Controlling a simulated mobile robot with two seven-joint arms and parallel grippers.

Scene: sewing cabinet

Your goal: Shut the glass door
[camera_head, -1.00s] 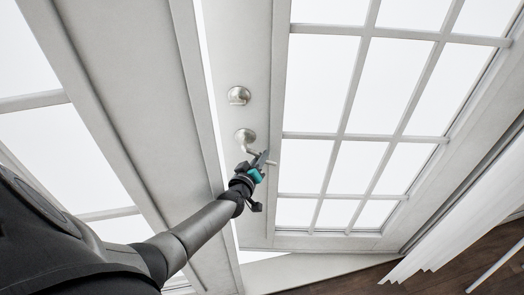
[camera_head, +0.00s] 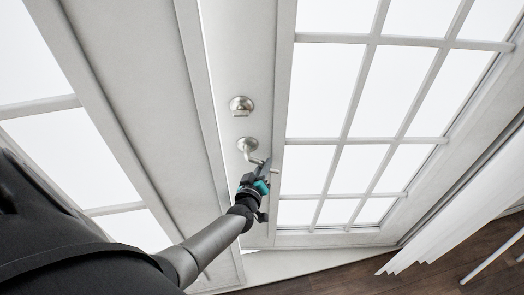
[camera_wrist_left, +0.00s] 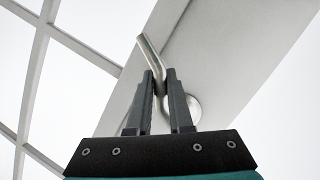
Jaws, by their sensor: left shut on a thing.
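The white glass door (camera_head: 283,75) with its grid of panes fills the middle and right of the head view. It stands slightly ajar, with a narrow bright gap between its left edge and the frame. Its metal lever handle (camera_head: 247,147) sits below a round lock (camera_head: 241,106). My left gripper (camera_head: 264,168) is at the handle. In the left wrist view the two dark fingers (camera_wrist_left: 160,88) are shut on the bent handle bar (camera_wrist_left: 150,55), and its round base (camera_wrist_left: 190,106) shows behind the right finger. My right gripper is not in view.
A white door frame and side panel (camera_head: 150,90) with more panes stands at the left. White vertical blinds (camera_head: 455,225) hang at the lower right. Dark wooden floor (camera_head: 340,277) shows at the bottom.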

